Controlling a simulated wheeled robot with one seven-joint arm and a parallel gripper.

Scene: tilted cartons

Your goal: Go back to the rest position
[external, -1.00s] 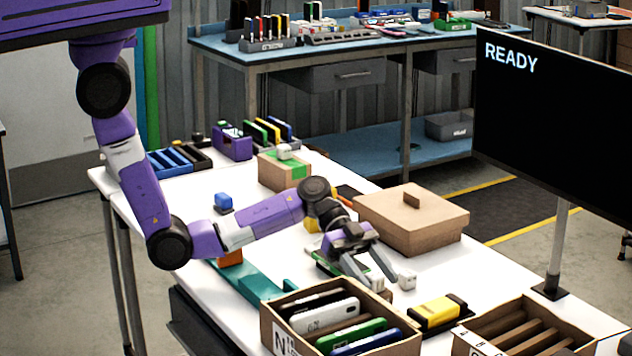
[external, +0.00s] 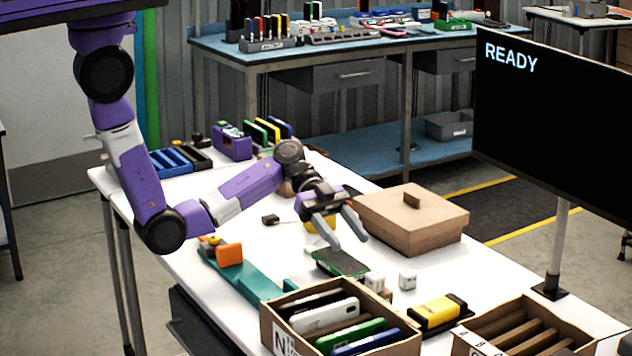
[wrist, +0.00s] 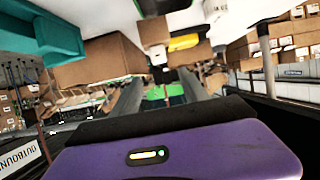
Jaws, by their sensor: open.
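My gripper (external: 350,234) is open and empty. In the external view it hangs above the white table, just left of the lidded brown box, with its fingers pointing down and right. A dark phone-like slab with a green edge (external: 341,263) lies on the table below the fingers. In the wrist view my two grey fingers (wrist: 165,100) stand apart with nothing held between them. My arm reaches from the upper left over the table, its elbow bent low.
A lidded brown box (external: 410,225) stands right of my gripper. An open carton with several phones (external: 283,343) and a divided carton (external: 540,352) are at the front. A teal fixture (external: 245,280) lies left, and a black screen (external: 560,120) stands right.

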